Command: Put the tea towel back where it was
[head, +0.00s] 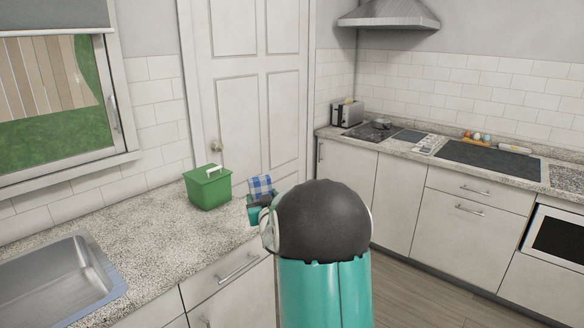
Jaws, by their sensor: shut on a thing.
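The tea towel (261,186) is a small blue-and-white checked cloth in the head view. It is held up over the right end of the near counter, by the corner. My gripper (259,200) is shut on it, with the towel standing out above the jaws. My arm's dark rounded link and teal section hide part of the gripper and the counter's end. A green box (208,188) with a white handle stands on the counter just left of the towel, with a gap between them.
A metal sink (60,280) is set in the near counter (150,230) at the left, with free counter between it and the green box. Behind are a window and a white door (245,90). The far counter at the right holds a toaster (346,113), a hob and several small items.

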